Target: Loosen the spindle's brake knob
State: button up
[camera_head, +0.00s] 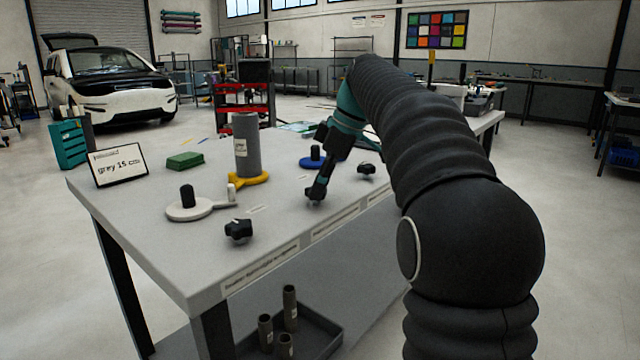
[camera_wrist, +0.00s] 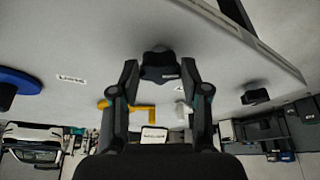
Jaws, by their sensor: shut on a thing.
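Three black lobed brake knobs sit along the table's front edge. My gripper (camera_head: 318,188) reaches down onto the middle one. In the wrist view my gripper (camera_wrist: 160,75) has a finger on each side of this middle knob (camera_wrist: 159,63) and is shut on it. In the head view the fingers mostly hide it. The left knob (camera_head: 238,230) and right knob (camera_head: 366,169) stand free. Behind them are a white spindle (camera_head: 187,208) with a bare black post, a yellow spindle (camera_head: 262,179) carrying a grey roll (camera_head: 246,140), and a blue spindle (camera_head: 314,161).
A sign reading "grey 15 cm" (camera_head: 117,164) and a green block (camera_head: 185,160) stand on the table's left part. A tray (camera_head: 325,335) with several upright tubes lies below the table. The table's front-left surface is clear. A car is parked at the back left.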

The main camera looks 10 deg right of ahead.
jog(key=shift+a+f, duration=0.1)
jog(key=o, duration=1.1)
jog(key=shift+s+a, duration=0.1)
jog(key=shift+o, duration=0.2)
jog(key=shift+d+r, duration=0.25)
jog(key=shift+r, duration=0.15)
jog(key=v, duration=0.6)
jog(key=shift+r, duration=0.35)
jog(key=shift+s+d, duration=0.1)
jog(key=shift+s, duration=0.05)
